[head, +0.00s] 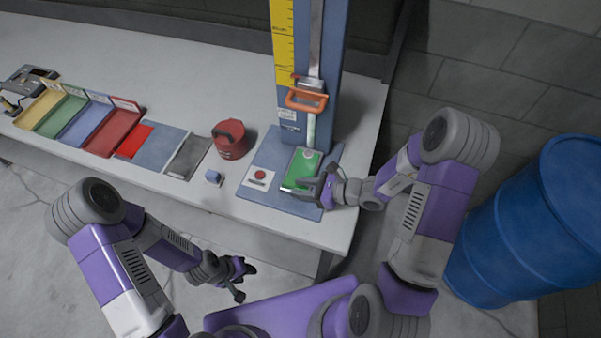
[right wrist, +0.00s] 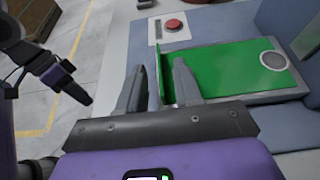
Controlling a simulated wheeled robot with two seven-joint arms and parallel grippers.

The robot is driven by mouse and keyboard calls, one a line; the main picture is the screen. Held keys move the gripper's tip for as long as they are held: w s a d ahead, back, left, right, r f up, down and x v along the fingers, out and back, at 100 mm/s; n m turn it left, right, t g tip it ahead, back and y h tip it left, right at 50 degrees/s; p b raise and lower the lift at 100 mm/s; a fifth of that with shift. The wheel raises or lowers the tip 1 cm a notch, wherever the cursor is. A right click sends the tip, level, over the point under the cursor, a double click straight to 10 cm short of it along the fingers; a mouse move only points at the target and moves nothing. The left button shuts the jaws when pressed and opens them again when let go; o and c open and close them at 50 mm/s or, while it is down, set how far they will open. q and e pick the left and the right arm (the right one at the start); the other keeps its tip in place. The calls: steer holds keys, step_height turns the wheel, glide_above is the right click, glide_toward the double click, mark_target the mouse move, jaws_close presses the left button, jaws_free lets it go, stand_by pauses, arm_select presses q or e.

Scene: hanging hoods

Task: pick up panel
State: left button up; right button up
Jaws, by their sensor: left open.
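A green panel (head: 302,168) lies on the grey-blue base of the gauge stand on the table. In the right wrist view the panel (right wrist: 225,67) is flat, with a raised thin edge on its left side and a pale round spot at the far right. My right gripper (head: 320,187) is at the panel's right front side. In the right wrist view its two fingers (right wrist: 160,80) stand apart on either side of the raised edge, with a gap visible. My left gripper (head: 243,279) is open and empty, low in front of the table.
The gauge stand (head: 322,75) with a yellow scale and an orange handle (head: 306,100) rises behind the panel. A red button (head: 260,175) is left of it. A red canister (head: 230,140) and coloured trays (head: 88,126) stand further left. A blue barrel (head: 530,225) is at right.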

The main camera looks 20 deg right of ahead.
jaws_close()
stand_by(0.4)
